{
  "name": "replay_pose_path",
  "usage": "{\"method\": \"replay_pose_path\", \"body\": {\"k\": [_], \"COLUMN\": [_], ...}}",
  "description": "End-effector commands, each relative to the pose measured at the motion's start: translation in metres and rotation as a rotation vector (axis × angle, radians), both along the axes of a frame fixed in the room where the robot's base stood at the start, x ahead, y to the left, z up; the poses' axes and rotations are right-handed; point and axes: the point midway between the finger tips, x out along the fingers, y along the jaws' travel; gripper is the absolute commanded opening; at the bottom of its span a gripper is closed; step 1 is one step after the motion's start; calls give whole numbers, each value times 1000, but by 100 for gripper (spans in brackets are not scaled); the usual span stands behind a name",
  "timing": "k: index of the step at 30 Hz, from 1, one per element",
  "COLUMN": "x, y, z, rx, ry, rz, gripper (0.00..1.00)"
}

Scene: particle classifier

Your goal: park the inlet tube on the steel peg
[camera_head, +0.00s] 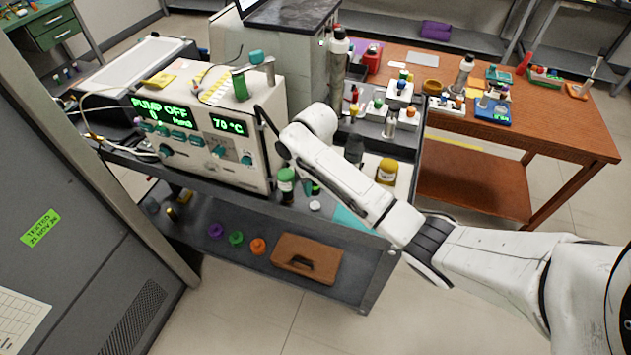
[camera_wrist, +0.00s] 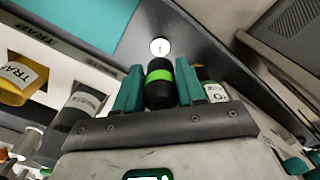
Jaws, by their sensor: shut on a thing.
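My gripper (camera_wrist: 158,88) has teal fingers and is shut on a black cylindrical end piece (camera_wrist: 158,95) with a bright green band. I take it for the end of the inlet tube. In the head view its green band (camera_head: 315,188) shows low over the cart, just right of a green-capped bottle, partly behind my arm. A thin black tube (camera_head: 268,122) curves down from the instrument's right side; its link to the held piece is hidden. I cannot make out the steel peg for sure.
A white disc (camera_head: 315,206) lies on the cart just beyond the fingers, beside a teal mat (camera_head: 352,222). The green-capped bottle (camera_head: 286,186), a dark bottle (camera_head: 354,150) and a yellow bottle (camera_head: 387,171) stand close by. The instrument (camera_head: 235,130) reads PUMP OFF.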

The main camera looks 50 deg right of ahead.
Motion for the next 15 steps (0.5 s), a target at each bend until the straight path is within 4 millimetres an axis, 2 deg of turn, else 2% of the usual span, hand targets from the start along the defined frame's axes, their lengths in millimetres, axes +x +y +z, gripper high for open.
{"method": "replay_pose_path", "body": {"k": [1,6,15], "x": [0,0,0], "y": [0,0,0], "z": [-8,-22,-29], "rx": [0,2,0], "ry": [1,1,0], "rz": [0,-2,-1], "gripper": [9,9,9]}}
